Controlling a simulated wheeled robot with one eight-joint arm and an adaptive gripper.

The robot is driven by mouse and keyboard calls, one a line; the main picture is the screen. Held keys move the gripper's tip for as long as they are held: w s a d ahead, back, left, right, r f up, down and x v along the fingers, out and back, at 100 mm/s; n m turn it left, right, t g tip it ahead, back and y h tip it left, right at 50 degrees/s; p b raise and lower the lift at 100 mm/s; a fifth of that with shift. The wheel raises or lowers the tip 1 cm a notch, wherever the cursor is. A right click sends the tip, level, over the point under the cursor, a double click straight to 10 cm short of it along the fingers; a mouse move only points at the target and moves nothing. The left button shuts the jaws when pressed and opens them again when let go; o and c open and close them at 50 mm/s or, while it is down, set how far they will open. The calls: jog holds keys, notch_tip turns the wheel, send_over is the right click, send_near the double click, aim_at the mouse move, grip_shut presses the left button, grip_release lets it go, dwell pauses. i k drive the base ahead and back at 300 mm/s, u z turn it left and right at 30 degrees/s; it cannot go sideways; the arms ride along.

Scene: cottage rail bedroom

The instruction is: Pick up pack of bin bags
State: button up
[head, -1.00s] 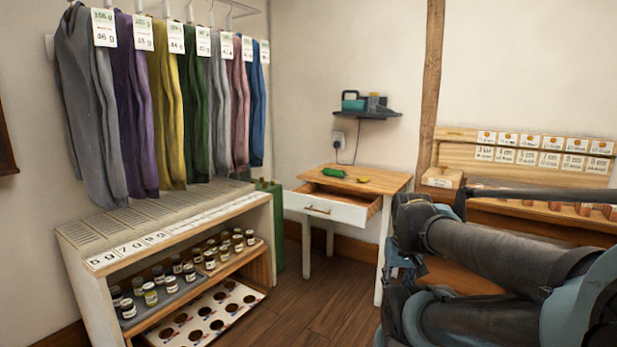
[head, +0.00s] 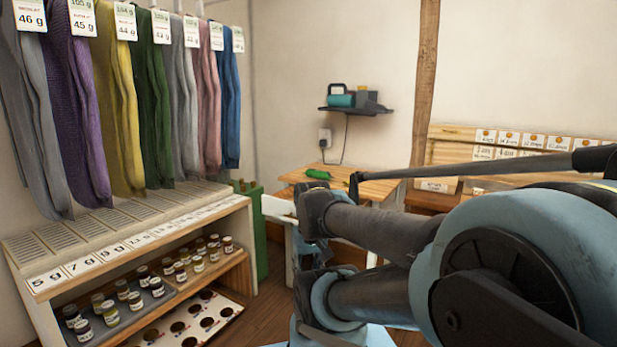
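A small green item (head: 318,174) lies on top of the small wooden table (head: 380,188) in the back corner. It may be the pack of bin bags, but it is too small to be sure. My arm (head: 380,240) fills the lower right and covers much of the table's front. I cannot make out my gripper's fingers in this view.
A white drawer front (head: 277,208) shows at the table's left. A green bin (head: 247,190) stands beside the shelf unit (head: 140,255), which holds several jars. Garments hang above it. A dark wall shelf (head: 355,109) is above the table. A wooden rack (head: 445,158) stands at right.

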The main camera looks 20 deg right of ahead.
aim_at(322, 175)
jog(key=z, duration=0.25)
jog(key=i, duration=0.7)
jog(key=z, duration=0.45)
